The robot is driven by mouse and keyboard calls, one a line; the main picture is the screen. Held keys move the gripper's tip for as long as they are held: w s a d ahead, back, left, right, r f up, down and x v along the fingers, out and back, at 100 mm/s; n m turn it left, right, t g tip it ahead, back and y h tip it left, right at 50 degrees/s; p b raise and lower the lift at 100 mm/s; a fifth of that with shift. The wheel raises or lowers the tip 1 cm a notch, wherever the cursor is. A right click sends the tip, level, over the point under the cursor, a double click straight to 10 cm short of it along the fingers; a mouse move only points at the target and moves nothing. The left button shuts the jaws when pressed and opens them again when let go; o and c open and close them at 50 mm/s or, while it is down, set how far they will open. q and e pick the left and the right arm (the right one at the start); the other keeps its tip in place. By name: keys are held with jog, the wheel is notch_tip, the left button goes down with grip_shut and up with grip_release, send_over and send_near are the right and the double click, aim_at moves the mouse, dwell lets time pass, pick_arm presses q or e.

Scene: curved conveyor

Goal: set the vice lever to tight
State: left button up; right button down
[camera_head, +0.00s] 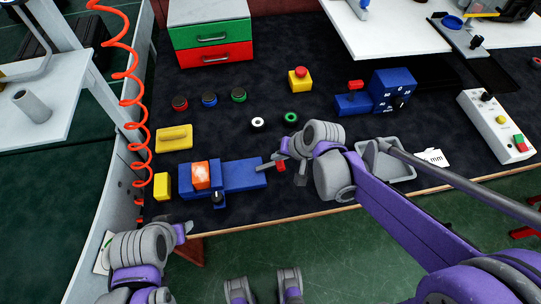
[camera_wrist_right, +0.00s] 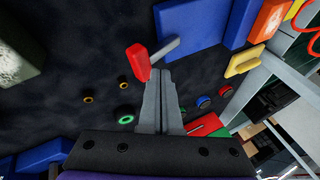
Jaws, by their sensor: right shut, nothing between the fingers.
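The blue vice (camera_head: 243,175) lies near the table's front edge with an orange-white block (camera_head: 201,175) on it. Its lever is a grey rod (camera_wrist_right: 164,50) with a red handle (camera_wrist_right: 138,62), sticking out from the vice's right end in the head view. The red handle also shows in the head view (camera_head: 281,166), partly covered by my gripper. My right gripper (camera_wrist_right: 160,75) is shut and empty, its tips close beside the red handle; I cannot tell if they touch. My left gripper (camera_head: 183,231) is in front of the table at lower left, its fingers unclear.
A yellow block (camera_head: 174,138) lies behind the vice. Several buttons (camera_head: 209,100) and a drawer box (camera_head: 211,38) stand farther back. A grey tray (camera_head: 397,160) is right of my right gripper. A red coiled hose (camera_head: 133,100) hangs at left.

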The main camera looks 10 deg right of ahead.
jog(key=shift+d+f+b, duration=0.45)
jog(key=shift+d+f, duration=0.25)
jog(key=shift+d, duration=0.05)
pick_arm(q)
jog(key=shift+s+a+f, duration=0.1)
jog(key=shift+s+f, duration=0.1)
jog(key=shift+f, duration=0.5)
pick_arm(e)
jog(key=shift+s+f, duration=0.1)
jog(key=shift+f, duration=0.05)
jog(key=shift+s+d+f, duration=0.1)
jog(key=shift+d+f, duration=0.05)
